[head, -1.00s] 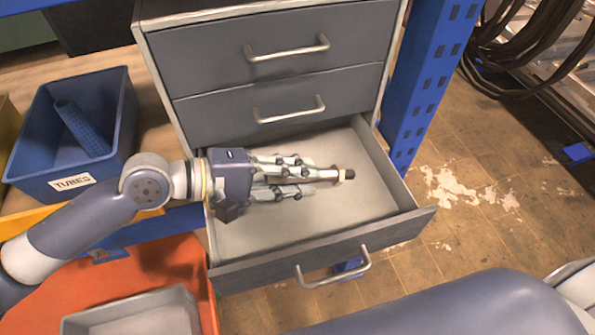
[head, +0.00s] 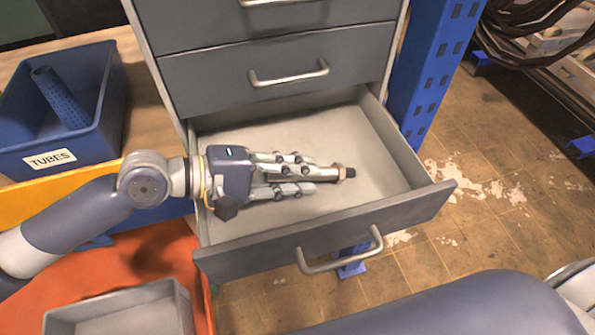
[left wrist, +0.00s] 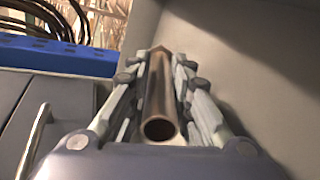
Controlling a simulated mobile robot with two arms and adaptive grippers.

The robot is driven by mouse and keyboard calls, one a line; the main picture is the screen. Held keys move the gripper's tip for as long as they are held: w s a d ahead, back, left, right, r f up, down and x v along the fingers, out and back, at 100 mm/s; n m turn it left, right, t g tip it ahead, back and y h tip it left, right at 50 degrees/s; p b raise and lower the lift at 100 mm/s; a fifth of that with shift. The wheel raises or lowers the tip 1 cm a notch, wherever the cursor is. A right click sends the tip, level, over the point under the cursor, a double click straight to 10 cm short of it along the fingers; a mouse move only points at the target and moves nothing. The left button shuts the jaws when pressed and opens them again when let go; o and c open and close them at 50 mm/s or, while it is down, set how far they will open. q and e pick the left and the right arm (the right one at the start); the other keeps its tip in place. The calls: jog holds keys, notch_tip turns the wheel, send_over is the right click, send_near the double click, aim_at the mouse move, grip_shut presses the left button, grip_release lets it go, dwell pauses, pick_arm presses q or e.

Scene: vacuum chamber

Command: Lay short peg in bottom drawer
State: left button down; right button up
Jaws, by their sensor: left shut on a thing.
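The short peg (head: 327,174) is a metallic rod with a dark tip and a reddish collar near its right end. My left gripper (head: 300,176) is shut on it, and the peg lies lengthwise between the fingers. The left wrist view shows the peg (left wrist: 160,105) end-on as a hollow tube between the fingers (left wrist: 160,85). The bottom drawer (head: 380,140) is pulled open, and the gripper and peg are over its inside. I cannot tell whether the peg touches the drawer floor. My right gripper is not in view.
Closed drawers (head: 285,85) stand above the open one. A blue bin (head: 100,115) marked TUBES holds a blue tube at left. An orange surface (head: 130,270) with a grey tray (head: 120,315) lies below. A blue post (head: 432,75) stands at right.

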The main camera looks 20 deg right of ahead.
pick_arm(q)
jog(key=shift+r, duration=0.1)
jog(key=c, duration=1.4)
grip_release()
jog(key=shift+o, duration=0.2)
jog(key=shift+a, duration=0.1)
jog(key=v, duration=1.2)
jog(key=shift+s, duration=0.1)
